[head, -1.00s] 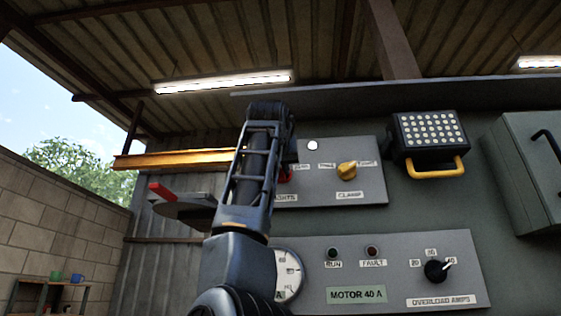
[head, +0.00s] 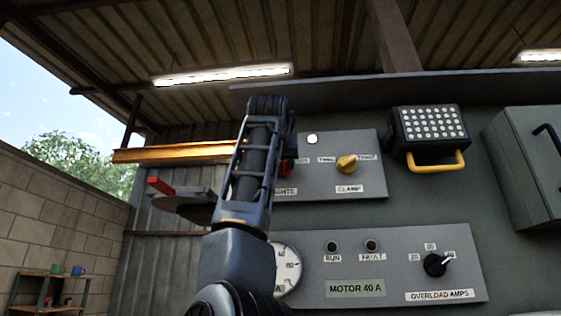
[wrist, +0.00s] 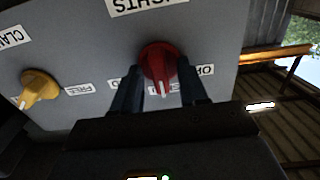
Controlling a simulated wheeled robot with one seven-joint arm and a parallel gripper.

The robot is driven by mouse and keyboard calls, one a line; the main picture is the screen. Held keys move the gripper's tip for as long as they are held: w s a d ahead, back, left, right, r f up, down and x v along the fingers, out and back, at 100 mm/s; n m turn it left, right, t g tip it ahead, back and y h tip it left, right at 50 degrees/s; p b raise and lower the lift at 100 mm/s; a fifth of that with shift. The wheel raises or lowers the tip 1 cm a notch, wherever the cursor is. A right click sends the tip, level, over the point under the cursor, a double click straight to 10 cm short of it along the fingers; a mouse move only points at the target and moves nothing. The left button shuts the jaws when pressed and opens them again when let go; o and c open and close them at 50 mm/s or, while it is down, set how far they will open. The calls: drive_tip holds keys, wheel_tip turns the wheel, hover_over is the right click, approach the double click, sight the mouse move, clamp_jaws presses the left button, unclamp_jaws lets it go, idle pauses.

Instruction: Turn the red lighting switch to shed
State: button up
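My gripper (wrist: 160,78) is open, with one dark finger on each side of the knob. Some gap shows beside the bar, and I cannot tell whether a finger touches the knob. In the head view only a sliver of the red switch (head: 284,169) shows beside my arm, which hides my gripper.
A yellow clamp knob (head: 346,164) sits on the same panel, to the right in the head view. A lamp with a yellow handle (head: 438,162) is further right. Below are a gauge (head: 287,269) and an overload dial (head: 435,265). An orange beam (head: 180,153) is at left.

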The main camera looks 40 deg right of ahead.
drive_tip(key=shift+a, duration=0.1)
drive_tip(key=b+v, duration=0.2)
drive_tip(key=v, duration=0.5)
drive_tip(key=shift+s+a, duration=0.25)
drive_tip(key=shift+a, duration=0.05)
idle(0.4)
